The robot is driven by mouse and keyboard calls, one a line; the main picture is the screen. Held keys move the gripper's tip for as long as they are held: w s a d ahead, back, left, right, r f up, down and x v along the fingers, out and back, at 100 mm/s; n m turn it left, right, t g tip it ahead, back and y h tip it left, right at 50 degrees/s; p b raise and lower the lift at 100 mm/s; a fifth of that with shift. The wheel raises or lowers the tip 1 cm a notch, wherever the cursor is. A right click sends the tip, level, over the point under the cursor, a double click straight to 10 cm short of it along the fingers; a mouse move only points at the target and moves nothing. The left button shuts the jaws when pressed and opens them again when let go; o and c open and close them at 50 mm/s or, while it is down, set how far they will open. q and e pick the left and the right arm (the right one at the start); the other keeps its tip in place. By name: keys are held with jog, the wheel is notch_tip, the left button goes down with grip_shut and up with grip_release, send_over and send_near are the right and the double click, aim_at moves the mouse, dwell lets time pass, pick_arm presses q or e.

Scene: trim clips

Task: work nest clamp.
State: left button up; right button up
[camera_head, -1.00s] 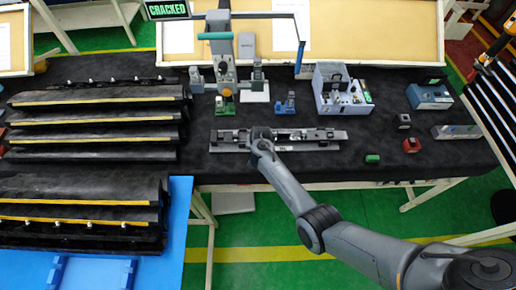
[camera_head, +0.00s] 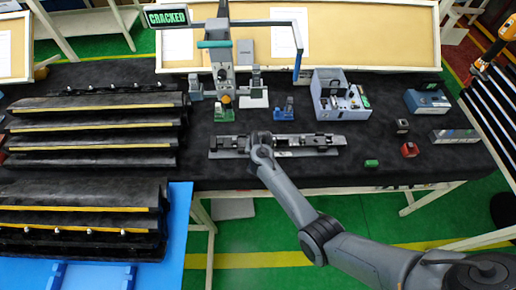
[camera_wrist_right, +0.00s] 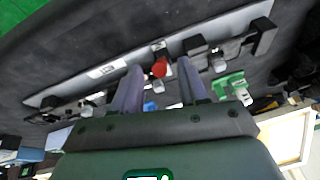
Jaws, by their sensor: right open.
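The work nest (camera_head: 300,153) is a long metal plate with black clamp blocks, lying near the front of the black table. It also shows in the right wrist view (camera_wrist_right: 215,30), running diagonally. A red knob (camera_wrist_right: 159,68), apparently part of the nest clamp, shows between my right fingers. My right gripper (camera_head: 261,140) is over the left-middle of the nest, and my wrist hides part of it. In the right wrist view my right gripper (camera_wrist_right: 158,82) is open, one finger on each side of the knob. I cannot tell whether they touch it. My left gripper is not in view.
Black trim panels (camera_head: 90,130) are stacked at left. A grey-blue box (camera_head: 340,95), a red block (camera_head: 409,149) and a green block (camera_head: 371,163) sit to the right.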

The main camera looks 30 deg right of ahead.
jog(key=d+v, duration=0.1)
jog(key=v, duration=0.6)
jog(key=shift+s+a+r+p, duration=0.15)
jog(key=shift+a+r+p, duration=0.2)
jog(key=shift+a, duration=0.2)
jog(key=shift+f, duration=0.1)
